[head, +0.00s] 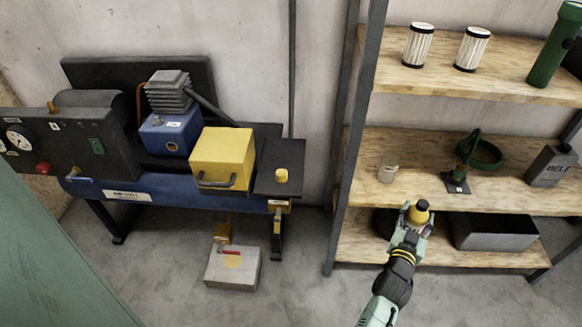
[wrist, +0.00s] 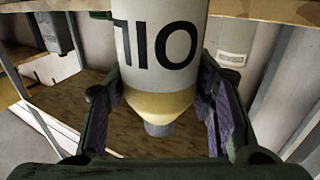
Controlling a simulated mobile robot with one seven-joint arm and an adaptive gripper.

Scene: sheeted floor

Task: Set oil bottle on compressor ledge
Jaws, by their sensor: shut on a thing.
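The oil bottle (head: 421,206), with a yellow shoulder and dark cap, is in my gripper (head: 416,217) in front of the wooden shelves. In the wrist view the bottle (wrist: 160,40) shows a pale body with dark OIL lettering upside down. The purple-padded fingers (wrist: 165,105) are on both sides of it, shut on it. The compressor (head: 165,190) stands at left with a blue tank. The ledge is well left of my gripper.
A yellow box (head: 222,160) with a handle sits beside the ledge. A grey block (head: 232,268) lies on the floor below. The shelf post (head: 350,140) stands between compressor and shelves. A jar (head: 389,166) and a dark open bin (head: 495,233) are on the shelves.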

